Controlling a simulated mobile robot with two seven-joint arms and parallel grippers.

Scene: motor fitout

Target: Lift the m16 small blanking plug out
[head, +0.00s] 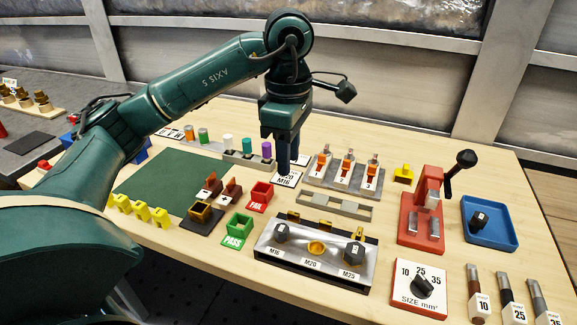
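The M16 small blanking plug (281,233) is a dark hexagonal plug. It sits upright at the left of the silver plate (300,257), above the M16 label. The M20 place in the middle shows a yellow ring (318,248) with no plug in it. A larger dark plug (354,253) sits at M25. My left gripper (284,172) points down behind the plate, beside a white card marked M16 (287,181). It is apart from the plug. Its fingers are seen edge-on, so I cannot tell whether they are open. My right gripper is not in view.
A blue tray (500,240) at the right holds another dark plug (479,220). A red press (420,223) stands left of it. Green (237,231) and red (260,196) bins and a grey rail (335,205) lie near the plate. A green mat (165,180) is mostly bare.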

